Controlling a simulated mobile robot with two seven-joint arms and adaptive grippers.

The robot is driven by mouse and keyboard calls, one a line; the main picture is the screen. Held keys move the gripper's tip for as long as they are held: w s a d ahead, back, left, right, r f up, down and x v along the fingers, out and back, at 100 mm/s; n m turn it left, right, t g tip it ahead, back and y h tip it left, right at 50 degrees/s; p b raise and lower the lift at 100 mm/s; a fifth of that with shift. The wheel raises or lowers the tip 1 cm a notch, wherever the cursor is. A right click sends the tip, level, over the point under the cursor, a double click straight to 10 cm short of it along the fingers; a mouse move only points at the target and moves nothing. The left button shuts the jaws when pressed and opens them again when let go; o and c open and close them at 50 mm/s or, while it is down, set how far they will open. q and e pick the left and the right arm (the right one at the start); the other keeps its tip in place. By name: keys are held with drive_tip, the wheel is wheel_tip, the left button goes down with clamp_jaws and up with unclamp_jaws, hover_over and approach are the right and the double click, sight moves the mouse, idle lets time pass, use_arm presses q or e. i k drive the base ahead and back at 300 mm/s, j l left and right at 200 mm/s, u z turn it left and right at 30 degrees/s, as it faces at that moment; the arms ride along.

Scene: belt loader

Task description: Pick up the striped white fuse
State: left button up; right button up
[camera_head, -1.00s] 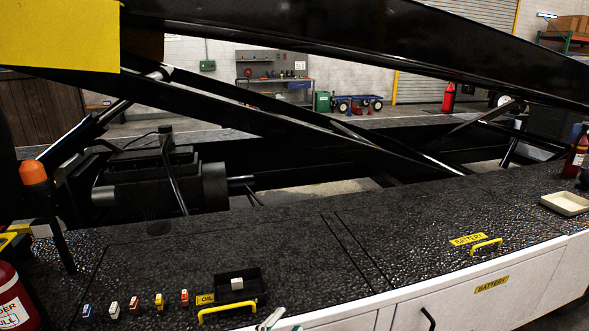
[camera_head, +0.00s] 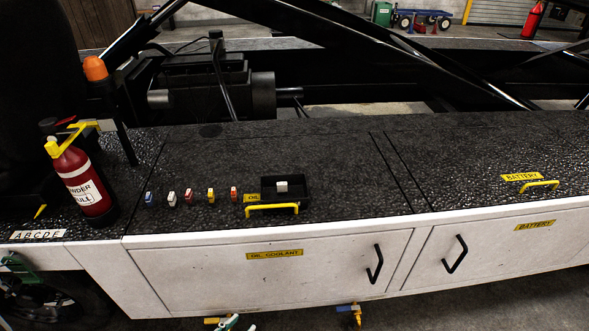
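A white block (camera_head: 282,186) lies in a small black tray (camera_head: 302,195) right of the row. Stripes are too small to make out. My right gripper is out of view.
A yellow handle (camera_head: 272,208) stands in front of the tray. A red extinguisher (camera_head: 85,185) and an orange beacon (camera_head: 95,69) stand left. White cabinet doors (camera_head: 190,275) form the front. Black beams cross behind; the deck behind the fuses is clear.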

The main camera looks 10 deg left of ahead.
sight(172, 199)
drive_tip(key=k+u, duration=0.15)
drive_tip(key=u, duration=0.9)
